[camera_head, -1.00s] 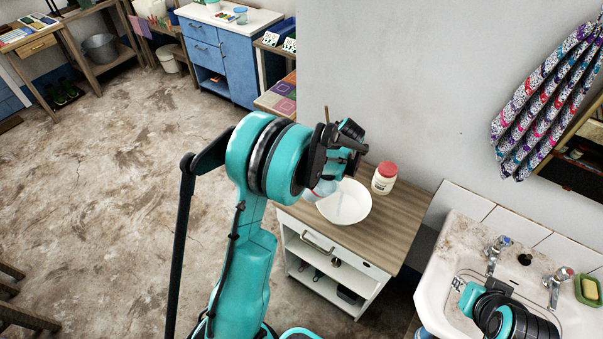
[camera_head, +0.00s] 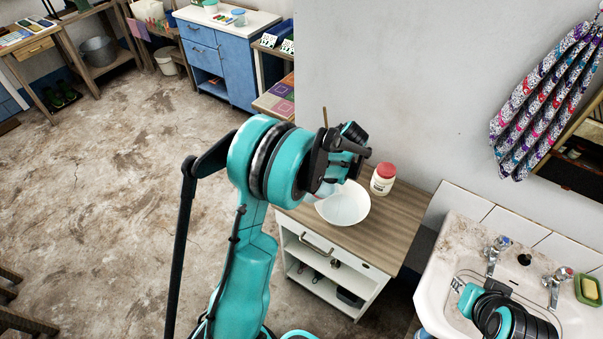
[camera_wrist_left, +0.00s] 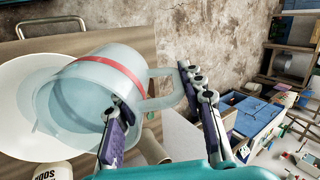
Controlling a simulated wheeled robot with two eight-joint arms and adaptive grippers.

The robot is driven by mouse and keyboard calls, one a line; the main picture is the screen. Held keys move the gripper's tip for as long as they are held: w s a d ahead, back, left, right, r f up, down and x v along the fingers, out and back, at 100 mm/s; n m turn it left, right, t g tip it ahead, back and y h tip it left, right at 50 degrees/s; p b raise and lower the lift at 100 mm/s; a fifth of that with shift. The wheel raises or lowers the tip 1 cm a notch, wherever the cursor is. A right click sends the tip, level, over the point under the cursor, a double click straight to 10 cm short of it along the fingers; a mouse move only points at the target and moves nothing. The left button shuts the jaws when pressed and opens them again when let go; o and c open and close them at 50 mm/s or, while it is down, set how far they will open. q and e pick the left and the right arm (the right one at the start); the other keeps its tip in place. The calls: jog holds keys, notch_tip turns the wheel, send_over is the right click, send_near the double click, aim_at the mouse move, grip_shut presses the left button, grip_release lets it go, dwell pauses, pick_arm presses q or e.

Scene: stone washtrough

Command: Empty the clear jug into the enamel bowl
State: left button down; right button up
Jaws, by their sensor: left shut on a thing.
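The clear jug (camera_wrist_left: 105,72), with a red band, is tipped over the white enamel bowl (camera_head: 357,209) with its mouth toward it. The bowl also fills the left of the left wrist view (camera_wrist_left: 18,88), partly behind the jug. A pale bluish patch, like water, shows inside the bowl. My left gripper (camera_wrist_left: 158,95) is shut on the jug at its handle, above the bowl's left side. In the head view my wrist hides most of the jug. My right arm's end (camera_head: 485,305) is over the sink at lower right; its fingers cannot be made out.
The bowl stands on a wooden-topped white cabinet (camera_head: 405,215). A white jar with a red lid (camera_head: 383,180) stands close behind the bowl. The sink (camera_head: 440,290) with two taps is at the right. The cabinet top is clear to the bowl's right.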

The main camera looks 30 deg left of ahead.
pick_arm(q)
jog(key=shift+d+y+b, duration=0.2)
jog(key=shift+y+b, duration=0.1)
jog(key=shift+b, duration=0.05)
dwell(0.3)
jog(key=shift+d+r+y, duration=0.15)
jog(key=shift+r+y, duration=0.1)
jog(key=shift+y, duration=0.05)
jog(key=shift+d+b, duration=0.1)
jog(key=shift+b, duration=0.3)
dwell(1.0)
jog(key=shift+w+d+r+y, duration=0.1)
jog(key=shift+d+y, duration=0.1)
jog(key=shift+y, duration=0.2)
jog(key=shift+d+r+b, duration=0.1)
jog(key=shift+r+b, duration=0.05)
jog(key=shift+b, duration=0.2)
jog(key=shift+d+y, duration=0.1)
jog(key=shift+y, duration=0.2)
dwell(0.7)
jog(key=shift+d+y+b, duration=0.2)
jog(key=shift+y+b, duration=0.1)
jog(key=shift+b, duration=0.2)
jog(key=shift+w+d+r, duration=0.1)
jog(key=shift+d+r, duration=0.05)
